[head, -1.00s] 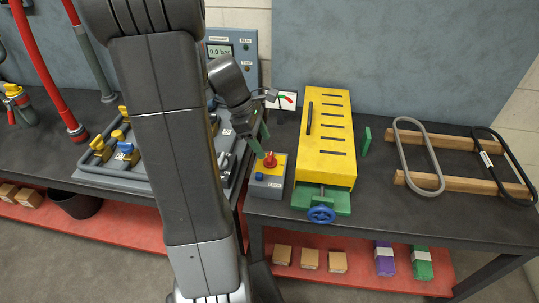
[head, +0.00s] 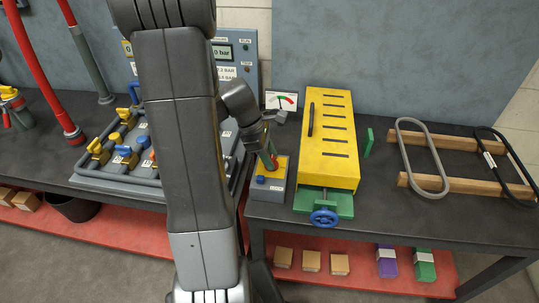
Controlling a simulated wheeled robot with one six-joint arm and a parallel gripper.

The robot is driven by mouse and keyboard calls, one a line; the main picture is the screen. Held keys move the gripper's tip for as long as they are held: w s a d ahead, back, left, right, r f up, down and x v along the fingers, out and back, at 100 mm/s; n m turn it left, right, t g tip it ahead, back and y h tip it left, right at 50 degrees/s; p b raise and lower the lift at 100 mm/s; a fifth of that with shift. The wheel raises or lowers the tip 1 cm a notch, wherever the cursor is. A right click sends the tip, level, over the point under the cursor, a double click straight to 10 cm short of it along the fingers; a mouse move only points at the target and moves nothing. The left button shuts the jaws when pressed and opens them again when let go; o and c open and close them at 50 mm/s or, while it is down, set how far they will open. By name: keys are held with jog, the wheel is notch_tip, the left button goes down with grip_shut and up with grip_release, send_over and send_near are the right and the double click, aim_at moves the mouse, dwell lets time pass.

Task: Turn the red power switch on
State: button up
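The red power switch (head: 274,162) is a red knob on the yellow top of a small grey switch box (head: 267,191). The box stands at the left front of the right-hand bench, with a blue button (head: 260,180) in front of the knob. My gripper (head: 269,160) points down over the box, its green fingers at the red knob. The fingers hide most of the knob, so its turn position does not show. I cannot tell whether the fingers are closed on it or only around it.
A gauge card (head: 281,100) stands behind. A valve panel (head: 118,160) lies left, partly behind my arm.

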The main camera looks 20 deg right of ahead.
jog(key=shift+r+m, duration=0.1)
jog(key=shift+m, duration=0.3)
jog(key=m+g+y+p, duration=0.1)
jog(key=m, duration=0.2)
jog(key=shift+w+d+p, duration=0.1)
jog(key=shift+p, duration=0.25)
jog(key=m+y, duration=0.1)
jog(key=m, duration=0.1)
jog(key=m+g+y+p, duration=0.1)
jog(key=m, duration=0.2)
jog(key=shift+d, duration=0.15)
jog(key=m+y, duration=0.1)
jog(key=m, duration=0.1)
jog(key=m+p, duration=0.1)
jog(key=m, duration=0.1)
jog(key=shift+d+m+y, duration=0.1)
jog(key=shift+m+y, duration=0.3)
jog(key=shift+d+m+t+y+p, duration=0.1)
jog(key=shift+m+t+y+p, duration=0.4)
jog(key=shift+m, duration=1.5)
jog(key=shift+y, duration=0.3)
jog(key=o, duration=1)
